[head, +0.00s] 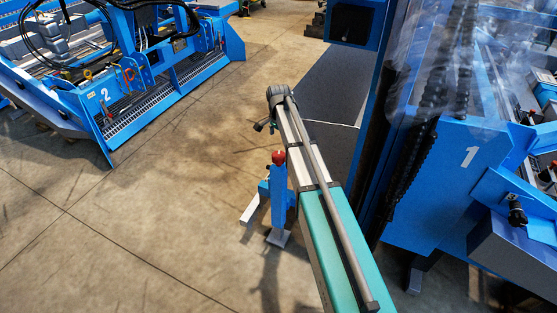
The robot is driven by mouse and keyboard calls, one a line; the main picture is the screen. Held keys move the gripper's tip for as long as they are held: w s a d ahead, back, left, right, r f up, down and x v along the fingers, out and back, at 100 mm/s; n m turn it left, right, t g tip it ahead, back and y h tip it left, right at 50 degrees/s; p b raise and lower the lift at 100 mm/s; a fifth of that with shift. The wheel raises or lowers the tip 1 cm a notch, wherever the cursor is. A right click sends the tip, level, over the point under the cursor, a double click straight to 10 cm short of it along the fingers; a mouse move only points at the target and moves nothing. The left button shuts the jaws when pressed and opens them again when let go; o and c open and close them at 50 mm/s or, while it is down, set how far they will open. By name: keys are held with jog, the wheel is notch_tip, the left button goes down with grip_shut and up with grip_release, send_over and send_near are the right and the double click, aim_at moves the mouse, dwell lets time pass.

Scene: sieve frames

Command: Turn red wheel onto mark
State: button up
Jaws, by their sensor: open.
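A small red part (279,157), which may be the red wheel, sits on top of a blue post (278,195) with grey feet on the floor. It is too small to tell its turn, and I cannot make out a mark. My arm reaches up the picture just right of the post. My gripper (263,126) shows as a small dark shape at the arm's far end, above and slightly left of the red part in the picture. It is open and appears apart from the red part. The fingers are hard to make out.
A blue machine marked 1 (470,215) stands close on the right, with a tall blue frame beside my arm. A blue machine marked 2 (130,110) stands at upper left. A dark mat (335,85) lies behind. The concrete floor (120,230) at left is clear.

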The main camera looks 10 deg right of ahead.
aim_at(279, 154)
jog(key=shift+f+b, duration=4.35)
jog(key=shift+f, duration=0.35)
jog(key=c, duration=0.9)
jog(key=shift+n, duration=0.4)
jog(key=n, duration=1.3)
jog(key=shift+w, duration=0.1)
